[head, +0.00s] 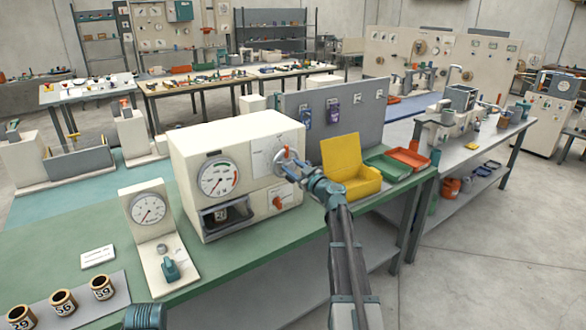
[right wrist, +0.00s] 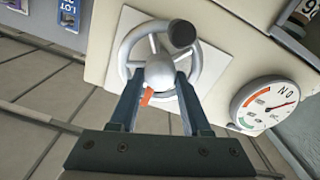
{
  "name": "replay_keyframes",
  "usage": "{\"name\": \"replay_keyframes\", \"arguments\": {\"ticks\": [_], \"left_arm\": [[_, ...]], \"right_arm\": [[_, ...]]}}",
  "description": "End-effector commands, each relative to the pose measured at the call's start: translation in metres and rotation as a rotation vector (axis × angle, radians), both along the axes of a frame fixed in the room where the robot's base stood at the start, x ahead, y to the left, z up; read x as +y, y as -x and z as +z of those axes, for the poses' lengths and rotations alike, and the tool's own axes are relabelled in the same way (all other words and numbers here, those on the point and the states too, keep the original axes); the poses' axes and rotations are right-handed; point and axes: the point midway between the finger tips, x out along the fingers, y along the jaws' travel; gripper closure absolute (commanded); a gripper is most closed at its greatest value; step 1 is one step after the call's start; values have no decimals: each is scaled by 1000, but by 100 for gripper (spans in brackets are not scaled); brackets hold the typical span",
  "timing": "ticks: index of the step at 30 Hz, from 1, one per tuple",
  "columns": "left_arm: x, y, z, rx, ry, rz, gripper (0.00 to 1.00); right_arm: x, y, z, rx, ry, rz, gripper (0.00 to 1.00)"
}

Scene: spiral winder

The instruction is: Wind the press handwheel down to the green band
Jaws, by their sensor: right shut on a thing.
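The press is a cream box (head: 190,140) on the green bench, with a round gauge (head: 218,176) on its front. The silver handwheel (right wrist: 196,72) is right of the gauge in the head view and mostly hidden there by my right gripper (head: 287,168). In the right wrist view, my right gripper (right wrist: 159,82) is shut on the handwheel's hub, one finger on each side. The wheel's dark knob (right wrist: 182,34) is at the upper right of the rim. The gauge (right wrist: 264,105) shows a red needle and coloured marks; its exact reading is unclear.
A smaller dial stand (head: 150,208) stands left of the press. Numbered cups (head: 64,302) are at the front left. A yellow bin (head: 350,165) sits close to the right of my right arm, with green and red trays beyond.

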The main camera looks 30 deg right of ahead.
Motion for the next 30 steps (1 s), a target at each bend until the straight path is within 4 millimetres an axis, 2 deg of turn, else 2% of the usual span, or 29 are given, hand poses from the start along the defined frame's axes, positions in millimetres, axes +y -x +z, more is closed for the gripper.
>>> {"name": "replay_keyframes", "arguments": {"ticks": [1,3,14,30], "left_arm": [[0,0,0,0,0,0,50],[0,0,0,0,0,0,50],[0,0,0,0,0,0,50],[0,0,0,0,0,0,50]], "right_arm": [[0,0,0,0,0,1,93],[0,0,0,0,0,1,100],[0,0,0,6,-67,1,100],[-2,0,0,42,-531,1,100]]}}
